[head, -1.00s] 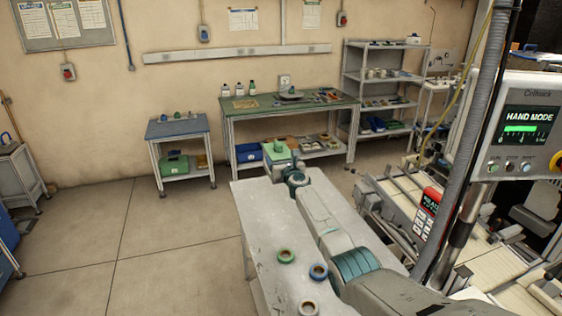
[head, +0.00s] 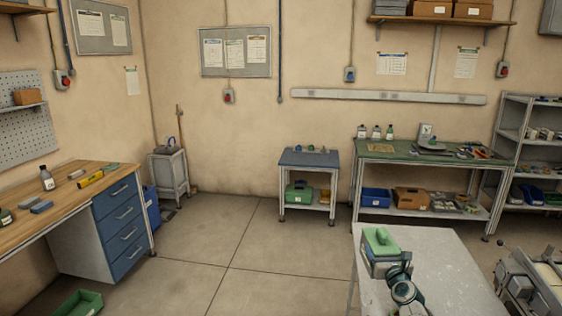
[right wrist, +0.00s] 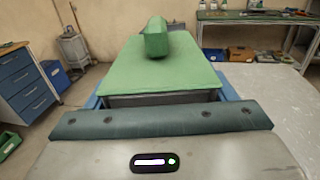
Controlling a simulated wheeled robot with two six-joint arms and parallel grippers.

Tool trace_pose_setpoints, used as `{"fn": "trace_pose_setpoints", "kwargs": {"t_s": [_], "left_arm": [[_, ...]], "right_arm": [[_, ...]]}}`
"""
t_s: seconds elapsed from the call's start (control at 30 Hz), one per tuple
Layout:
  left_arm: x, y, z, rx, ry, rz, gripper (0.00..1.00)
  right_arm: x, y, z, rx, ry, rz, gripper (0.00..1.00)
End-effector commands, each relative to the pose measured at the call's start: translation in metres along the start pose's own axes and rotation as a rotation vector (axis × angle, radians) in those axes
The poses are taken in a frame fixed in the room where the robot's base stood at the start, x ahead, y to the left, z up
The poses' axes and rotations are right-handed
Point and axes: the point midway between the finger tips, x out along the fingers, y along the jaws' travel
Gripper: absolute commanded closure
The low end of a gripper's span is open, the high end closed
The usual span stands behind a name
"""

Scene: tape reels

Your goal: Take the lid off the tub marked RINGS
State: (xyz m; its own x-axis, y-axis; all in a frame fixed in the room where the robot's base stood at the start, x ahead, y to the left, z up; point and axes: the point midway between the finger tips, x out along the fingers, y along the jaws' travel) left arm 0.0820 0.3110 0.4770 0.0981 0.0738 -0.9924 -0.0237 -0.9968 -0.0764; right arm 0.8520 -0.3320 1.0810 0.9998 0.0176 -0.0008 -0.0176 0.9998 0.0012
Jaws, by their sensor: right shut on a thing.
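My right gripper (head: 386,266) is shut on a green lid (head: 381,243) over the far left corner of the pale table. In the right wrist view the lid (right wrist: 125,76) is a flat green slab with a raised green grip (right wrist: 156,40) on top, and it looks about level. Blue finger parts show at both sides of its near edge. The underside of the lid is hidden. I cannot make out a tub or the word RINGS in either view. My left gripper is not in view.
The pale table (head: 448,274) has bare surface to the right of my arm. A small blue-topped table (head: 309,158) and a green-topped bench (head: 465,152) stand by the wall. A wooden bench with blue drawers (head: 120,212) is at left. Open floor lies between.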

Motion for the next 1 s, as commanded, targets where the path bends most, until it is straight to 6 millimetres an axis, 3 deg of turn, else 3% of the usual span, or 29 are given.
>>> {"fn": "trace_pose_setpoints", "kwargs": {"t_s": [0.03, 0.2, 0.5, 0.8, 1.0], "left_arm": [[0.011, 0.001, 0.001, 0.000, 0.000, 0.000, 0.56], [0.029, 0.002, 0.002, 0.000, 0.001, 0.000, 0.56], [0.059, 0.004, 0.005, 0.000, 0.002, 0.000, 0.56], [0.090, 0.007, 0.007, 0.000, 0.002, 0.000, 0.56], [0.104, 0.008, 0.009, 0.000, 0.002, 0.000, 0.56]], "right_arm": [[-0.017, 0.018, -0.022, 0.001, 0.002, 0.023, 0.64], [-0.074, 0.068, -0.060, 0.002, 0.002, 0.081, 0.64], [-0.189, 0.127, -0.100, 0.003, 0.002, 0.121, 0.64], [-0.305, 0.146, -0.105, 0.002, 0.002, 0.076, 0.64], [-0.363, 0.141, -0.094, 0.000, 0.000, 0.021, 0.64]]}}
